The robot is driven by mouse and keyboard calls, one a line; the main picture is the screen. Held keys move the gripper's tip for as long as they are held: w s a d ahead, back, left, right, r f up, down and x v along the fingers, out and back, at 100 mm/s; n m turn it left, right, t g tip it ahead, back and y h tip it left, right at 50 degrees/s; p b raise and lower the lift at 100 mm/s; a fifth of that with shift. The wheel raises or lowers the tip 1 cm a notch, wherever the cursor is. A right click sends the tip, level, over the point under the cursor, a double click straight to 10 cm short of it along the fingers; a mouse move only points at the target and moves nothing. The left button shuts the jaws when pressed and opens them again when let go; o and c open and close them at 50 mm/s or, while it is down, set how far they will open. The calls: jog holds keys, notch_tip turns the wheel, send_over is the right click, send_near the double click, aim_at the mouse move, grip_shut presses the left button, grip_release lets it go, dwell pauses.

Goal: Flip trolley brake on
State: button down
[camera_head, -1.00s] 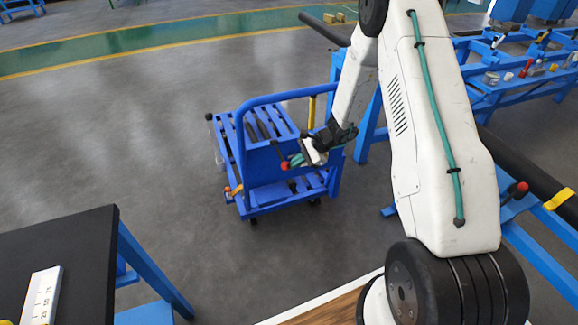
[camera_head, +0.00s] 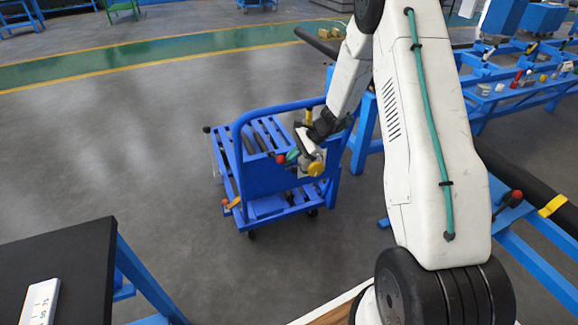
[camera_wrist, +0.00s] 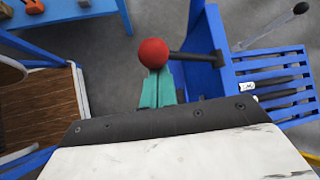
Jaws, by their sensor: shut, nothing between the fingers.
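The blue trolley (camera_head: 258,177) stands on the grey floor at the middle of the head view. A black lever (camera_wrist: 190,57) with a red ball knob (camera_wrist: 153,53) sticks out from its upright blue panel (camera_wrist: 209,45) in the wrist view. The knob also shows in the head view (camera_head: 280,158). My gripper (camera_wrist: 157,88) has teal fingers, shut and empty. In the head view my gripper (camera_head: 291,156) is at the panel, just right of the knob.
A dark-topped table (camera_head: 60,265) is at lower left. Blue benches (camera_head: 520,95) with small parts stand at right. The floor left of the trolley is clear.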

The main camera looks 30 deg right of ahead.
jog(key=shift+w+r, duration=0.6)
jog(key=shift+r, duration=0.35)
jog(key=s+d+r, duration=0.2)
jog(key=s+d, duration=0.2)
jog(key=d, duration=0.9)
jog(key=shift+s+d, duration=0.15)
jog(key=shift+d, duration=0.1)
